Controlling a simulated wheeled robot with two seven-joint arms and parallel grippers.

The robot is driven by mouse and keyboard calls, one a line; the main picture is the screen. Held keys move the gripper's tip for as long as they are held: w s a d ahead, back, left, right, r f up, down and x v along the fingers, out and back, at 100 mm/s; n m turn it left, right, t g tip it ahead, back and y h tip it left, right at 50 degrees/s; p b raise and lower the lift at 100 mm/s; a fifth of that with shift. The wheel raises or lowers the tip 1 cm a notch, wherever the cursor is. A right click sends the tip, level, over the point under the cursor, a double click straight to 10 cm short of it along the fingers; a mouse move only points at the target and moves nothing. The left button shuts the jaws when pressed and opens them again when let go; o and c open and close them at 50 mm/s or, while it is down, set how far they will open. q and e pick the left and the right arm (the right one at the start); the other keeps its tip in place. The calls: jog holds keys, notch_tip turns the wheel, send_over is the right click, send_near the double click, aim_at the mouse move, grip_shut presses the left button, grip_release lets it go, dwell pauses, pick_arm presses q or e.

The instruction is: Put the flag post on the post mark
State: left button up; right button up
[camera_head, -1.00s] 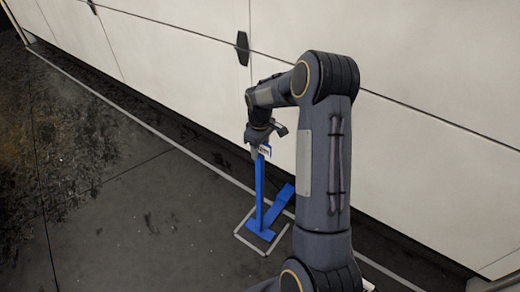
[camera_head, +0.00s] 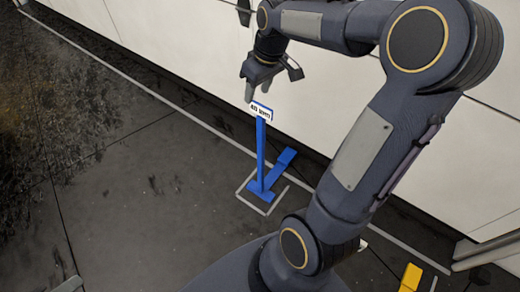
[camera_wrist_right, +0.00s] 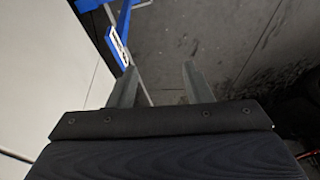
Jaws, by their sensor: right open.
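The blue flag post (camera_head: 260,155) stands upright on the dark floor, with a small white lettered sign (camera_head: 261,111) at its top and a blue foot at its base. A pale square outline, the post mark (camera_head: 241,198), lies on the floor around the base. A blue bar slants from the base toward the wall. My right gripper (camera_head: 250,92) is above and just behind the sign, apart from it. In the right wrist view its fingers (camera_wrist_right: 158,85) are spread and empty, with the sign (camera_wrist_right: 118,45) beyond the left finger. My left gripper is not in view.
A white panelled wall (camera_head: 330,100) runs along the back, with a pale line (camera_head: 130,83) on the floor before it. A yellow object (camera_head: 411,277) lies at the lower right, near a metal rail (camera_head: 490,254). The floor left of the post is clear.

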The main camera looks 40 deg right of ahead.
jog(key=s+a+m+t+y, duration=0.1)
jog(key=s+a, duration=0.5)
jog(key=s, duration=0.3)
jog(key=s+a+m+t+y, duration=0.1)
jog(key=s+a+m+t, duration=0.1)
jog(key=s+a, duration=0.5)
jog(key=shift+s+a+r+t+y, duration=0.25)
jog(key=shift+s+a+t+y, duration=0.05)
jog(key=shift+s, duration=0.8)
